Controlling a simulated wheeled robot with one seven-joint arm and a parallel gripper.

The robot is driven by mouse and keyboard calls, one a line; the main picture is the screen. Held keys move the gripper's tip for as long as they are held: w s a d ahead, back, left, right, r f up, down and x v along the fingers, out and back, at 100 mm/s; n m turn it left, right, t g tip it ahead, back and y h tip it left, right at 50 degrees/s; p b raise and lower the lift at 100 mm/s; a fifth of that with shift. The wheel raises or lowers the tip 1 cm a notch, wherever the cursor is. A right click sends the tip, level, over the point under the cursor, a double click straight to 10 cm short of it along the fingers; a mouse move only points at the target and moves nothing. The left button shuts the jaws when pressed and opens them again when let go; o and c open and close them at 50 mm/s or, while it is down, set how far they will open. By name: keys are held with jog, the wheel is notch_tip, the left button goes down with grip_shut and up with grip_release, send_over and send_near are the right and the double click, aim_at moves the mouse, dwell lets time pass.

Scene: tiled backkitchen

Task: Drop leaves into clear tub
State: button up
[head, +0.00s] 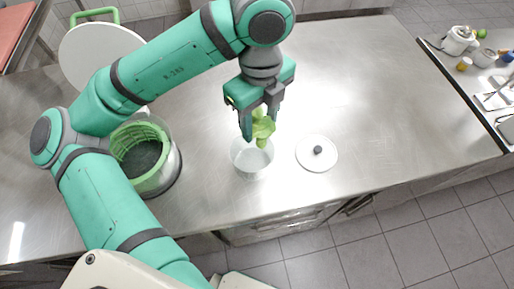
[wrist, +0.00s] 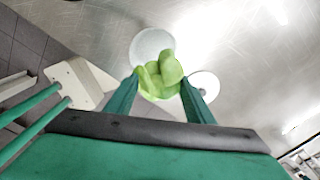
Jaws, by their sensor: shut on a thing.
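My gripper (head: 258,118) is shut on a bunch of light green leaves (head: 262,129). In the wrist view the leaves (wrist: 160,77) sit between the two fingertips. The clear tub (head: 252,160) stands open on the steel counter, just below the leaves in the head view. It shows partly behind the leaves in the wrist view (wrist: 150,42). The leaves hang above the tub's far rim; how high cannot be told exactly. The part of the tub's inside that I can see looks empty.
A white lid with a dark knob (head: 317,154) lies right of the tub. A green basket in a clear bowl (head: 140,150) stands left, partly behind my arm. A round white lid with a green handle (head: 98,52) is at the back left. The counter (head: 400,100) is clear at right.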

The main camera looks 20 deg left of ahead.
jog(key=shift+f, duration=2.7)
jog(key=o, duration=1.1)
jog(key=shift+o, duration=0.2)
jog(key=shift+r, duration=0.1)
notch_tip(320, 180, up, 11)
jog(key=shift+f, duration=0.15)
